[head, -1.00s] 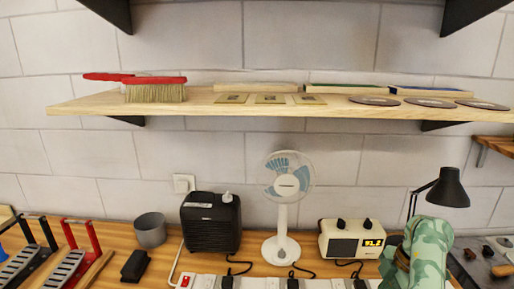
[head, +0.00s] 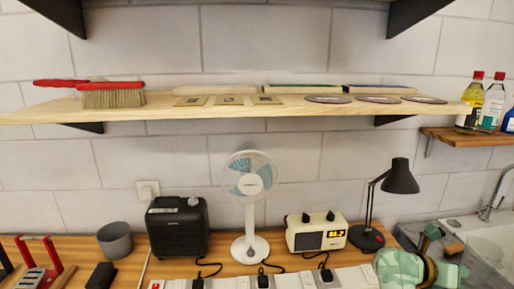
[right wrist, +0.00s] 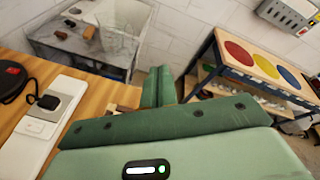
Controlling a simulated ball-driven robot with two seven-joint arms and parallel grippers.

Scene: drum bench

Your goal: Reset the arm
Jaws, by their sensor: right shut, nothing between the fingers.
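The right gripper (head: 432,242) is beside the right end of the power strip, below and right of the desk lamp. In the right wrist view its green fingers (right wrist: 158,86) are together, with nothing between them. My left arm and left gripper are not in view.
A power strip (head: 290,280) lies along the bench front. Behind it stand a black heater (head: 178,228), a fan (head: 250,210), a clock radio (head: 316,234) and a lamp (head: 398,178). A sink (head: 490,245) is right; a shelf (head: 250,110) hangs above.

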